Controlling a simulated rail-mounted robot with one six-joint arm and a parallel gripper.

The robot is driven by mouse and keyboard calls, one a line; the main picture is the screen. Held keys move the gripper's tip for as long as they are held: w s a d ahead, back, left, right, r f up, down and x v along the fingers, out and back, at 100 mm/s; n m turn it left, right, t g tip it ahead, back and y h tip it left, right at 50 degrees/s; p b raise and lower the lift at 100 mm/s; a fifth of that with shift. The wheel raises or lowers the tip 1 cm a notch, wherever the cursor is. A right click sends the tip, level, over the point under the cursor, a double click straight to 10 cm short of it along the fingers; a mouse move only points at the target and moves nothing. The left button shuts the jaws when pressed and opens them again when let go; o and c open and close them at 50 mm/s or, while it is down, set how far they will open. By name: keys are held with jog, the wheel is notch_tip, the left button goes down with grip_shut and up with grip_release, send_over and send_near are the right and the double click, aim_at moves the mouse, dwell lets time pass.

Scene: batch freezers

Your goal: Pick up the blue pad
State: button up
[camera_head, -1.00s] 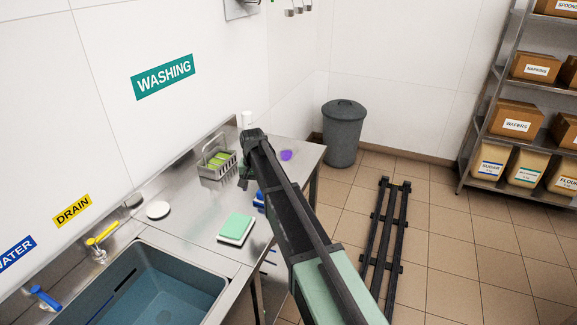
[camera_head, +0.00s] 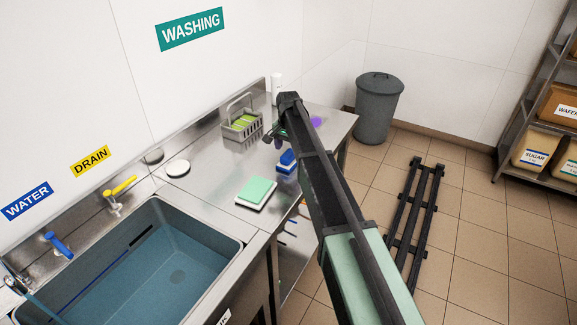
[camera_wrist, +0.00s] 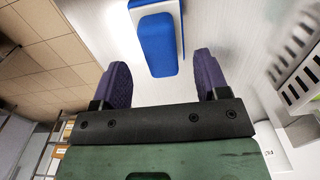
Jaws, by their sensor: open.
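The blue pad (camera_head: 287,158) lies on the steel counter in the head view, partly hidden behind my arm. In the wrist view the blue pad (camera_wrist: 157,45) lies ahead of my gripper, with a white layer along its edge. My gripper (camera_wrist: 160,72) is open and empty, its two dark purple fingers apart. The pad lies beyond the fingertips, roughly in line with the gap between them, not held. In the head view my gripper (camera_head: 270,134) is over the counter near the pad, its fingers mostly hidden by the arm.
A green pad (camera_head: 257,191) on a white base lies nearer the sink (camera_head: 165,265). A wire rack (camera_head: 242,124) with green items, a white bottle (camera_head: 277,88) and a purple item (camera_head: 315,121) stand around. A round white disc (camera_head: 178,168) lies near the wall.

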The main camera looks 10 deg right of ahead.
aim_at(288, 153)
notch_tip(288, 153, down, 4)
jog(key=b, duration=0.2)
jog(key=shift+w+f+b, duration=0.1)
jog(key=shift+f+b, duration=0.05)
jog(key=shift+b, duration=0.25)
jog(key=shift+d+r, duration=0.1)
jog(key=shift+r, duration=0.15)
jog(key=c, duration=1)
jog(key=shift+p, duration=0.3)
jog(key=shift+c, duration=0.2)
notch_tip(288, 153, up, 20)
jog(key=p, duration=2)
